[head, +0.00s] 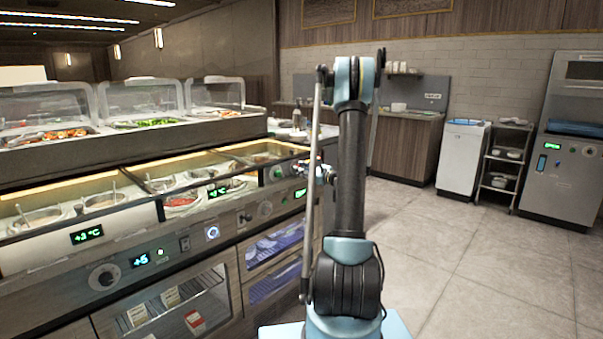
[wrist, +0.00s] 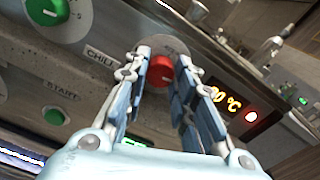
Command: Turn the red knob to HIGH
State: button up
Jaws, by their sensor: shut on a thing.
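The red knob (wrist: 160,73) sits on a round grey dial on the metal panel, in the upper middle of the wrist view. My gripper (wrist: 164,62) has its two blue-grey fingers on either side of the knob and is shut on it. The fingers hide part of the dial, and I cannot read a HIGH mark or tell which way the knob points. In the head view my arm covers this area, so the red knob does not show there.
A green knob (wrist: 47,9) is at the upper left, with a CHILI label (wrist: 102,55) beside the red knob. A green START button (wrist: 54,117) is lower left. Open floor (head: 450,270) lies right of the counter (head: 130,230).

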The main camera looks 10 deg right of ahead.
grip_shut()
jog(key=o, duration=1.1)
grip_release()
jog(key=v, duration=1.2)
jog(key=shift+w, duration=0.1)
